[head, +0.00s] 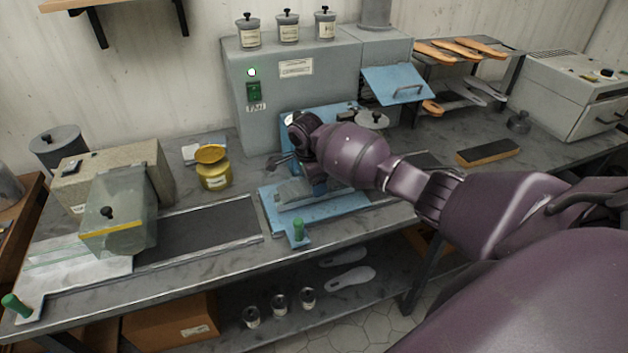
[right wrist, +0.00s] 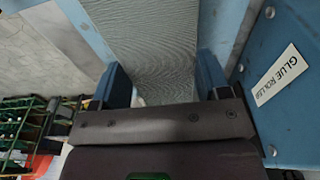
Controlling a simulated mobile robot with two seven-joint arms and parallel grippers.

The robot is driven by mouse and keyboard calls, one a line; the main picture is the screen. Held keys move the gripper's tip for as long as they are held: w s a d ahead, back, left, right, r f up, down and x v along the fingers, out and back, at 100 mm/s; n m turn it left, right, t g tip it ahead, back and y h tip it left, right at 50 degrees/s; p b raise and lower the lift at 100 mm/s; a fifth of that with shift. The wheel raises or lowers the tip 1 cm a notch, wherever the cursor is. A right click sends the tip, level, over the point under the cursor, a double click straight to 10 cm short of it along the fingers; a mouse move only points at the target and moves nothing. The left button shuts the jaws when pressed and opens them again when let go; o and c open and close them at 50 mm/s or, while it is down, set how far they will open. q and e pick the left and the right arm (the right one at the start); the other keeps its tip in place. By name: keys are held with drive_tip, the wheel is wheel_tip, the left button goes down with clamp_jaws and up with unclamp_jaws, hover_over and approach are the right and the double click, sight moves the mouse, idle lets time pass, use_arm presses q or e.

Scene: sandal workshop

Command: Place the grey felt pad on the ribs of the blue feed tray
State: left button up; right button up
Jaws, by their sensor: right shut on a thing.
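The blue feed tray (head: 340,205) sticks out at the front of the glue machine on the bench. A grey felt pad (head: 292,193) shows over the tray, under my right gripper (head: 308,184). In the right wrist view my right gripper (right wrist: 165,85) has a blue finger on each side of the grey, finely textured pad (right wrist: 155,45) and is shut on it. Blue tray edge (right wrist: 85,28) shows beside the pad. The arm and hand hide part of the tray and pad, and I cannot tell whether the pad touches the ribs. My left gripper is out of view.
The blue machine panel with a "GLUE ROLLER" label (right wrist: 276,75) stands close beside the right gripper. A yellow pot (head: 213,170) and a dark belt (head: 205,230) lie left. A black-topped block (head: 488,151) lies right.

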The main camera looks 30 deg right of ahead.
drive_tip(key=o, duration=0.8)
drive_tip(key=shift+f, duration=0.1)
drive_tip(key=shift+o, duration=0.2)
wheel_tip(320, 180, up, 12)
drive_tip(key=a, duration=0.1)
drive_tip(key=shift+w+a+b, duration=0.2)
drive_tip(key=shift+b, duration=0.25)
